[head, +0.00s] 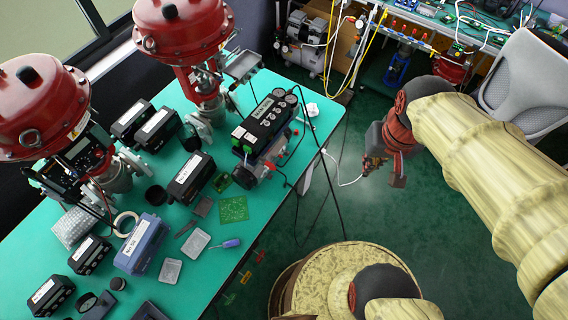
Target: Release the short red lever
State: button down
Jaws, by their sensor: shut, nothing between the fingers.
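My gripper (372,164) hangs over the green floor, right of the table's right edge. Its fingers point down and left, look small and dark, and are shut with nothing between them. It is apart from the table and everything on it. Small red parts (269,166) show at the right end of the black device with gauges (266,120), near the table edge, left of my gripper. Small red handles (261,257) also show low beside the table's edge. I cannot tell which of these, if any, is the short red lever.
The green table (212,262) holds two large red valve actuators (183,30), several labelled boxes and a screwdriver (226,244). Black cables hang off its right edge. A grey chair (525,80) and a back bench with yellow hoses stand behind. Some floor around my gripper is clear.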

jog(key=w+a+f+m+g+y+p, duration=0.1)
jog(key=a+f+m+g+y+p, duration=0.2)
jog(key=f+m+y, duration=0.75)
jog(key=a+f+m+g+y+p, duration=0.25)
jog(key=a+f+m, duration=0.4)
jog(key=f, duration=0.85)
jog(key=w+a+f+m+t+y, duration=0.25)
jog(key=w+f+m+t, duration=0.35)
jog(key=m, duration=0.6)
jog(key=w+d+r+m+t, duration=0.2)
jog(key=w+m+t, duration=0.1)
jog(key=w+m, duration=0.3)
jog(key=shift+w+d+y+b, duration=0.3)
jog(key=shift+w+d+y, duration=0.1)
jog(key=shift+w, duration=0.1)
jog(key=shift+a, duration=0.1)
jog(key=x, duration=1)
